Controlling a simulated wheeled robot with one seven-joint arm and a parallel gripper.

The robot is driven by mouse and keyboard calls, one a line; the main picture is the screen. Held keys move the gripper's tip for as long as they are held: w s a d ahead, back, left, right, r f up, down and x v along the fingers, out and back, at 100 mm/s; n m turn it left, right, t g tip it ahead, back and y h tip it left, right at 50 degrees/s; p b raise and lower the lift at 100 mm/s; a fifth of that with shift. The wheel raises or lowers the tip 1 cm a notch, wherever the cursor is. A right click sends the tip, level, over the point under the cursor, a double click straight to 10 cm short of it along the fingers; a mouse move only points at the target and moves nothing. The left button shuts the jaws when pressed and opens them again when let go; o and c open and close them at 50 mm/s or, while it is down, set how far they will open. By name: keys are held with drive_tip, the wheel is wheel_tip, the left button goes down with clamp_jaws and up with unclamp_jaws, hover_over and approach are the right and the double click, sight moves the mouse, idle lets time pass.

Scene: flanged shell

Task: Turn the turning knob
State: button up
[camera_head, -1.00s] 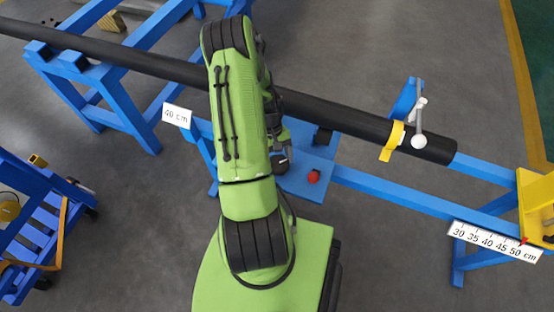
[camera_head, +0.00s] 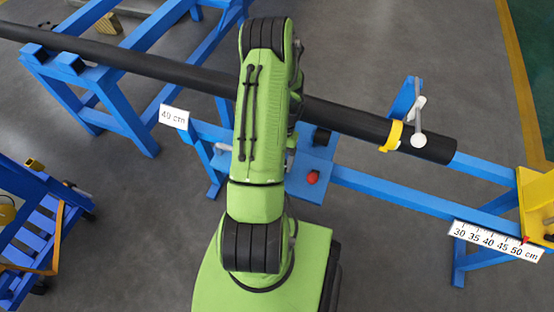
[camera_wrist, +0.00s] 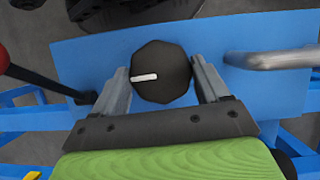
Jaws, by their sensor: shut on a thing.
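The turning knob (camera_wrist: 165,88) is dark, many-sided and faces the wrist camera. It sits on a blue panel (camera_wrist: 95,58), and its white mark points left. My gripper (camera_wrist: 161,73) has one finger at each side of the knob and is shut on it. In the head view my green arm hides the knob and my gripper. The same blue panel shows there beside the arm (camera_head: 318,164).
A red-tipped lever (camera_head: 312,178) stands beside the knob; a bent silver handle (camera_wrist: 272,58) is on its other side. A long black pipe (camera_head: 355,120) with a yellow band (camera_head: 392,136) runs behind. A blue cart (camera_head: 45,225) stands at left.

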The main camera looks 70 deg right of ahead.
drive_tip(key=shift+m, duration=0.3)
drive_tip(key=o, duration=1.1)
drive_tip(key=shift+c, duration=0.2)
drive_tip(key=p+v, duration=0.5)
drive_tip(key=v, duration=1)
drive_tip(key=shift+s+r, duration=0.15)
drive_tip(key=shift+r, duration=0.25)
